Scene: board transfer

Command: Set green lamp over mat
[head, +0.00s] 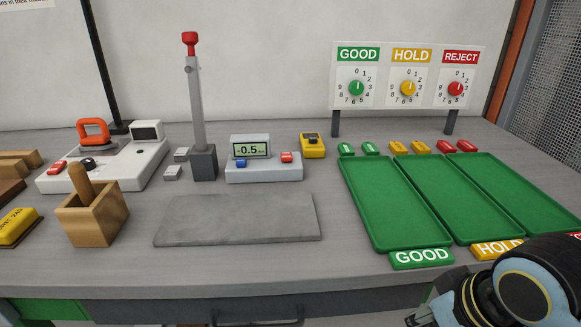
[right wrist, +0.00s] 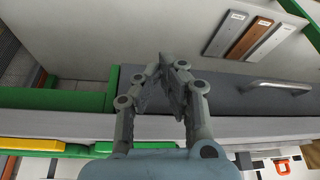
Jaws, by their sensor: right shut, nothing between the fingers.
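I cannot make out a thing that is clearly a green lamp. Green items in the head view are a green knob (head: 356,88) on the GOOD dial and two small green blocks (head: 347,149) behind the trays. A flat grey mat-like slab (head: 238,219) lies bare in the middle of the table. My right arm comes in at the lower right, and its gripper (head: 418,318) is only partly in the head view, by the table's front edge. In the right wrist view my right gripper (right wrist: 168,66) is shut and empty. My left gripper is not in view.
Green trays (head: 380,235) fill the right side, empty. A scale-like display (head: 250,151), a grey post with red top (head: 197,110), a wooden box (head: 93,228) and a white device (head: 108,170) stand left and behind. A drawer handle (right wrist: 276,86) shows below the table edge.

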